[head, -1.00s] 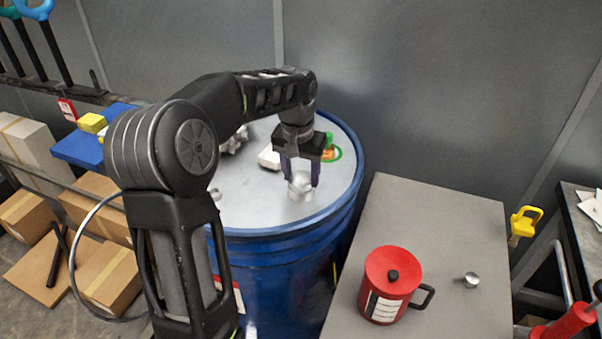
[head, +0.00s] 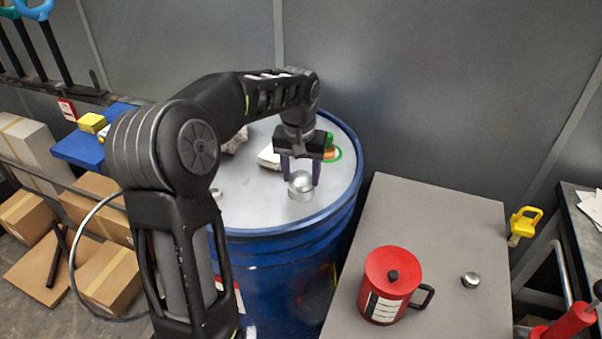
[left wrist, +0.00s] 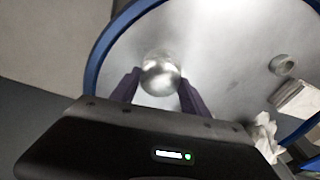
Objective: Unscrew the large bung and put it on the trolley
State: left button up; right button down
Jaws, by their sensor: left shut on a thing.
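The large bung (head: 301,184) is a silvery domed knob at the near right part of the blue drum's (head: 350,190) pale lid. My left gripper (head: 301,181) points down over it, with one dark finger on each side. In the left wrist view the shiny bung (left wrist: 161,75) sits between the fingertips (left wrist: 160,84), and the gripper is shut on it. I cannot tell whether the bung is clear of its hole. The trolley (head: 450,220) has a flat grey top right of the drum. My right gripper is not in view.
On the trolley stand a red lidded can (head: 390,285) and a small silvery cap (head: 471,280); its far part is bare. A white block, a crumpled rag (head: 236,141) and a green ring (head: 336,154) lie on the lid. A grey wall stands behind.

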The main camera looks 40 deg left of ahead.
pick_arm(q)
jog(key=n, duration=0.3)
jog(key=n, duration=0.3)
jog(key=shift+w+n+y, duration=0.1)
jog(key=shift+n+y, duration=0.2)
jog(key=shift+n+g, duration=0.3)
jog(key=shift+n, duration=0.2)
jog(key=n+p, duration=0.1)
jog(key=n, duration=0.3)
jog(key=shift+n+g, duration=0.3)
